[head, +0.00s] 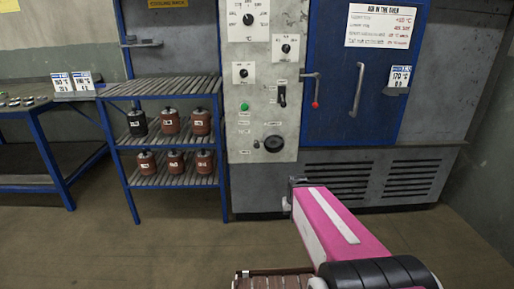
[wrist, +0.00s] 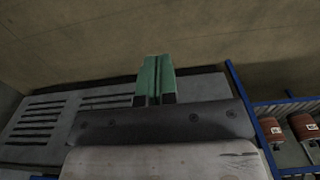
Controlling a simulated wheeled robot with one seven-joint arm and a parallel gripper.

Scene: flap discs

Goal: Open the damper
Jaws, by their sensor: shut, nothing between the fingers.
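The grey control panel (head: 264,80) of the oven is in the middle of the head view. It bears a black lever (head: 282,95) beside a small scale plate, and a round black knob (head: 272,144) lower down. The labels are too small to read, so I cannot tell which one is the damper control. My gripper (wrist: 155,80) shows green fingers pressed together and empty in the wrist view. In the head view its fingers are not clearly visible at the far end of my pink arm, below the panel. The fingers appear apart from both controls.
The blue oven door (head: 340,110) with a handle (head: 357,89) and red-tipped latch (head: 315,92) is right of the panel. A rack (head: 165,88) with several reddish and black canisters stands left. A blue-framed table (head: 50,105) is farther left. Floor (head: 150,245) in front is clear.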

